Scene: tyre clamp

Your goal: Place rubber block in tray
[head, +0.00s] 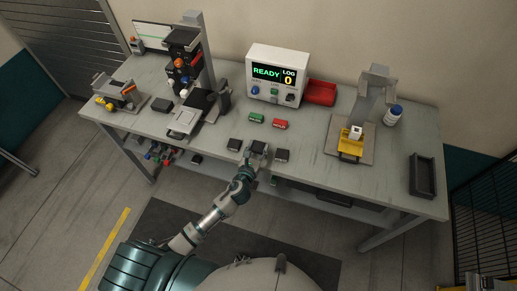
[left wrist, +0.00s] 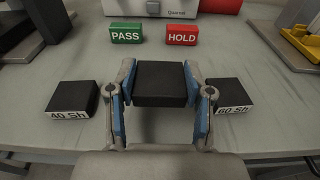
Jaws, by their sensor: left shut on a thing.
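In the left wrist view a black rubber block (left wrist: 160,82) sits between the blue-padded fingers of my left gripper (left wrist: 160,103), which is shut on it. In the head view my left gripper (head: 256,154) is at the table's front edge, at the middle of a row of dark blocks. A block labelled "40 Sh" (left wrist: 73,97) lies left of the gripper and another labelled block (left wrist: 229,96) lies right of it. A dark open tray (head: 423,178) stands at the table's right end, and a red tray (head: 320,92) stands at the back. Whether the held block touches the table is unclear.
Green PASS (head: 256,118) and red HOLD (head: 280,124) blocks lie behind the row. A white box reading READY (head: 277,76) stands at the back. A grey stand with a yellow part (head: 351,144) lies between the row and the dark tray. Machines crowd the left side.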

